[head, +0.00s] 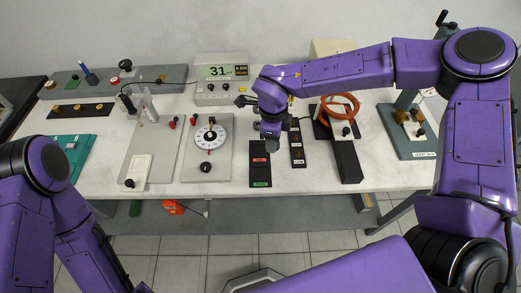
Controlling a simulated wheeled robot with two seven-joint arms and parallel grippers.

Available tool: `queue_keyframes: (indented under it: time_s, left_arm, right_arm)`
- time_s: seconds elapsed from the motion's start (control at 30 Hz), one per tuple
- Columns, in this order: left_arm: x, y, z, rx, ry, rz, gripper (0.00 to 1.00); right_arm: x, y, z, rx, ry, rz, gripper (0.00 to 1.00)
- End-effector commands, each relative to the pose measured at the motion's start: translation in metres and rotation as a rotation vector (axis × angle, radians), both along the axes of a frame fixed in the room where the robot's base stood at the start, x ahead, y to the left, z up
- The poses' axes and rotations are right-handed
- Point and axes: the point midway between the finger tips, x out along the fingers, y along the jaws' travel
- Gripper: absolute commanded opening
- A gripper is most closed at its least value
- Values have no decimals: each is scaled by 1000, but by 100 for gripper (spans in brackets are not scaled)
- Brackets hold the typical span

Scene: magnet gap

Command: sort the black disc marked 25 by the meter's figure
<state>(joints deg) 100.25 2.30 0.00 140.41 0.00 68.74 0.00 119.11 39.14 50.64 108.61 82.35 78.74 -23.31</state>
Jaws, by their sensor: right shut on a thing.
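The meter (222,77) stands at the back middle of the table, and its display reads 31. My right gripper (270,138) points down over the table, just above the far end of a black tray (260,165) with a red and a green mark. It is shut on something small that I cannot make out. I cannot pick out the black disc marked 25, and no number 25 is readable. My left arm (50,190) comes in at the lower left, and its gripper is out of view.
Right of the tray lies a narrow dark strip (298,145), then an orange coil (340,107) by a black block (346,160). A white dial on a grey board (222,165) lies left. A stand (408,140) is at right. Bare table shows between them.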

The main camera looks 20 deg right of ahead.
Motion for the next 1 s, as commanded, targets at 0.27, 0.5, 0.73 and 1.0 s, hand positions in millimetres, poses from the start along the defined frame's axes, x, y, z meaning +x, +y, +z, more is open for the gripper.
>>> queue_keyframes:
  time_s: [0.27, 0.5, 0.73, 1.0]
  left_arm:
    - [0, 0, 38, 0, -1, 0, 52]
    - [0, 0, 58, 0, -1, 0, 52]
    - [0, 0, 62, 0, -1, 0, 52]
    - [0, 0, 61, 0, -1, 0, 52]
  right_arm:
    - [-7, 20, -21, 19, -25, -927, 14]
    - [-17, 37, -41, 37, -29, -1602, 13]
    - [-20, 42, -50, 42, -26, -1838, 13]
    - [-20, 42, -50, 43, -27, -1844, 13]
